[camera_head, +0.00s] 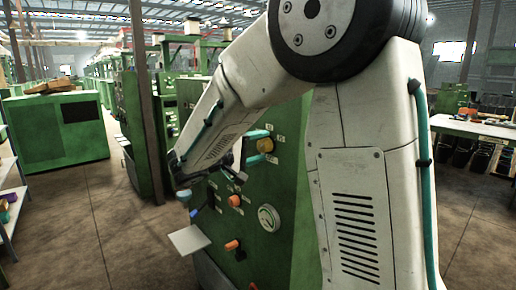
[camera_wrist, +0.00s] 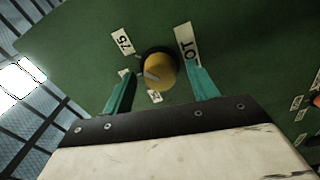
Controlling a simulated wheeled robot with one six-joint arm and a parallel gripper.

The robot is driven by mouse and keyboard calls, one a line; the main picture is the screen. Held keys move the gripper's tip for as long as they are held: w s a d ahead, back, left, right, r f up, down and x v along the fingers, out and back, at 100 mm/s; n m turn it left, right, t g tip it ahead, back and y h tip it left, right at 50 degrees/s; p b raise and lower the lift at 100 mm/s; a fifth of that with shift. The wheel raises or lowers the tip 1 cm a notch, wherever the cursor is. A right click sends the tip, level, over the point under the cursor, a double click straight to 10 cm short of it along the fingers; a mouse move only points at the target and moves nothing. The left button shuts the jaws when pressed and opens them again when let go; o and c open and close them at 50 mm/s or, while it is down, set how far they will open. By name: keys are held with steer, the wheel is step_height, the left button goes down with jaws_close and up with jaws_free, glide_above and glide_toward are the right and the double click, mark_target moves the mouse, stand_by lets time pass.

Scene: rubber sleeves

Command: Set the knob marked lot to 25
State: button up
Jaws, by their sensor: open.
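The yellow knob (camera_wrist: 161,70) with a dark collar sits on the green panel (camera_wrist: 240,65), beside a white plate reading LOT (camera_wrist: 187,46). A grey pointer mark on the knob points left and slightly down in the wrist view. A label reading 75 (camera_wrist: 122,41) is at its upper left; two smaller labels at its left and below are too small or covered to read surely. My gripper (camera_wrist: 160,76) is open, its teal fingers either side of the knob in this view; contact cannot be told.
A table with goods (camera_head: 475,128) stands at right. Open floor (camera_head: 90,225) lies to the left.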

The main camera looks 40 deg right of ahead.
steer(key=c, duration=1)
steer(key=shift+n, duration=0.3)
steer(key=n, duration=0.4)
steer(key=shift+n, duration=0.3)
steer(key=n, duration=0.4)
steer(key=shift+n, duration=0.3)
steer(key=n, duration=1)
